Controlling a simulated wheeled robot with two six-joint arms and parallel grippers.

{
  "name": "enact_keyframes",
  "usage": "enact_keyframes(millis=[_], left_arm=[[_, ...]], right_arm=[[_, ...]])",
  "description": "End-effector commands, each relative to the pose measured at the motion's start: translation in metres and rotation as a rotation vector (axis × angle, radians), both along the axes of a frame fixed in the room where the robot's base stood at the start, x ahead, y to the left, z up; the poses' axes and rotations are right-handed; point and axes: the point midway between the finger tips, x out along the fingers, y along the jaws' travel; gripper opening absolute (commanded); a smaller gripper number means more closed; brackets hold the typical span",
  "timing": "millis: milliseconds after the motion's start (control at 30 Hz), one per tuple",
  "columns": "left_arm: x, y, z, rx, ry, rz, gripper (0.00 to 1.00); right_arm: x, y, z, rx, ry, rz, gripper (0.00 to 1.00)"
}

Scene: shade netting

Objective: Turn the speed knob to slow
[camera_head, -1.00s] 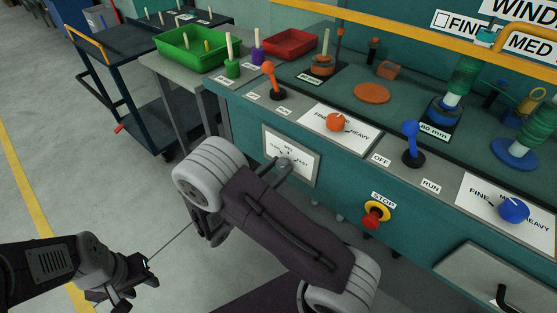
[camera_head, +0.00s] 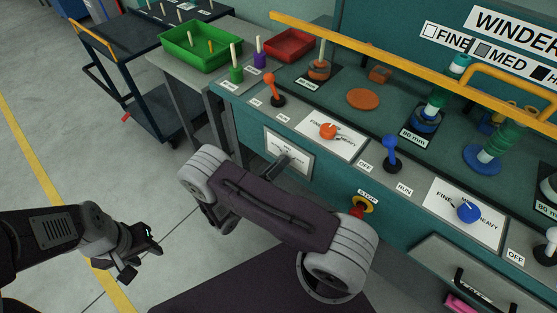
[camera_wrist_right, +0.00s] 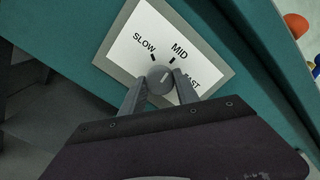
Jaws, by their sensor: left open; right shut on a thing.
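The speed knob (camera_wrist_right: 160,78) is a small grey round knob with a pale mark on its face. It sits on a white plate (camera_wrist_right: 128,50) in a grey frame, printed SLOW, MID and FAST. The pale mark points up and right, roughly between MID and FAST. My right gripper (camera_wrist_right: 160,74) is shut on the knob, one finger on each side. In the head view the plate (camera_head: 300,161) is on the teal front, and my right arm partly covers it. My left gripper (camera_head: 143,258) is open and empty above the floor at the lower left.
A red STOP button (camera_head: 357,211) is on the front, right of the plate. An orange lever (camera_head: 271,88), orange knob (camera_head: 328,131), blue lever (camera_head: 390,150) and blue knob (camera_head: 468,212) are on the ledge above.

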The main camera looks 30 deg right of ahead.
Motion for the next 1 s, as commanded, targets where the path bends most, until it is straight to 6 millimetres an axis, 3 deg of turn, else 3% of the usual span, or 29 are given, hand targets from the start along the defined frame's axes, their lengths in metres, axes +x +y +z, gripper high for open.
enact_keyframes(millis=[400,1000], left_arm=[[0.000,0.000,0.022,0.000,0.000,0.000,0.41],[0.000,0.000,0.032,0.000,0.000,0.000,0.41]], right_arm=[[0.000,0.000,0.001,-0.148,0.364,0.000,0.00],[0.000,0.000,-0.001,-0.318,0.777,0.001,0.00]])
